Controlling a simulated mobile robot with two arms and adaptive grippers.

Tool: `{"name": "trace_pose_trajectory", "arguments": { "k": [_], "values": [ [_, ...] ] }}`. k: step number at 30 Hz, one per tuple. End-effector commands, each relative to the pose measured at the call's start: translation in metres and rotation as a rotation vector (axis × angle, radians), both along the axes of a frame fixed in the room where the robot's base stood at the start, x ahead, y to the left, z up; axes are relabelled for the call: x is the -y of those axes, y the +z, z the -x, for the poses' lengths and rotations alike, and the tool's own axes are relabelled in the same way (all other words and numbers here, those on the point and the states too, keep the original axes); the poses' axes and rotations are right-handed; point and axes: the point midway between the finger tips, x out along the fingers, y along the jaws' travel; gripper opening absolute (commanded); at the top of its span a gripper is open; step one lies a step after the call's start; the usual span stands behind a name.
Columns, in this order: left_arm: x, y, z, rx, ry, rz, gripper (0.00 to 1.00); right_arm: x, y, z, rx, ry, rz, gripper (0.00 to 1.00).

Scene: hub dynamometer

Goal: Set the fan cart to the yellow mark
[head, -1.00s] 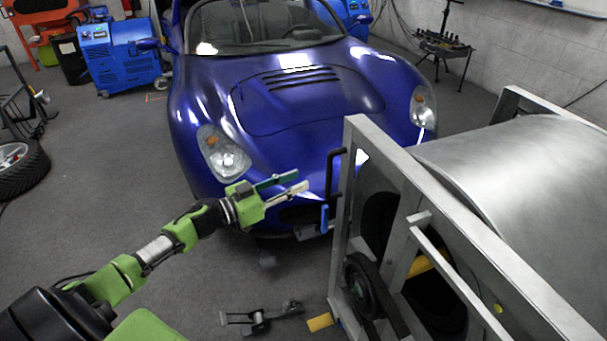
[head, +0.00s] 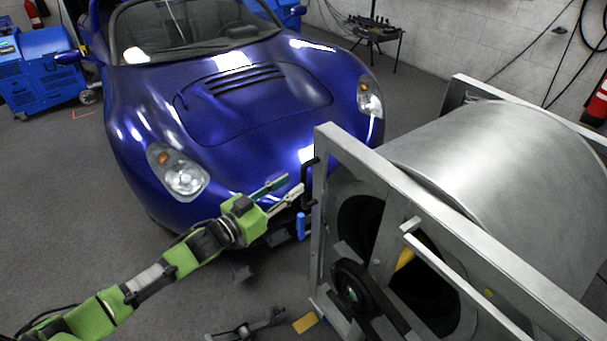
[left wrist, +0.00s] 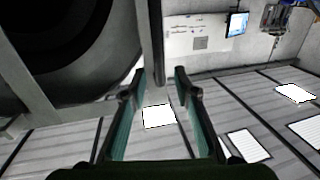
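The fan cart (head: 395,178) is a grey metal frame with a large silver drum (head: 500,145) at the right of the head view. A yellow mark (head: 305,322) lies on the floor by the cart's lower left corner. My left gripper (head: 294,186) is open and empty just left of the handle; contact cannot be told. In the left wrist view its two fingers (left wrist: 159,78) are apart, with a grey frame bar (left wrist: 151,40) beyond them. My right gripper is out of view.
A blue sports car (head: 240,110) stands behind my left gripper, close to the cart. A dark metal stand (head: 245,328) lies on the floor left of the yellow mark. A blue machine (head: 45,70) is at the far left. The grey floor at left is clear.

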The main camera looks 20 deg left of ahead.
Motion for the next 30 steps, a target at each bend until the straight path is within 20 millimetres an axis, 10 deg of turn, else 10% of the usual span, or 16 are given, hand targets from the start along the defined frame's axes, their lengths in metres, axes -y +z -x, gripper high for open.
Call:
{"name": "trace_pose_trajectory", "arguments": {
  "k": [9,22,26,30],
  "values": [
    [0.023,0.001,-0.046,0.001,0.0,0.002,0.28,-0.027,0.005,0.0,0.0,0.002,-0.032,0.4],
    [0.028,0.0,-0.055,0.0,-0.001,0.0,0.28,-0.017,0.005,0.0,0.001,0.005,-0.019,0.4],
    [0.028,0.0,-0.055,0.001,-0.001,0.0,0.0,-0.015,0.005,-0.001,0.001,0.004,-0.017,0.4],
    [0.028,0.0,-0.055,0.001,-0.001,0.0,0.0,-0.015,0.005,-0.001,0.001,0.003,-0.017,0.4]
  ]
}}
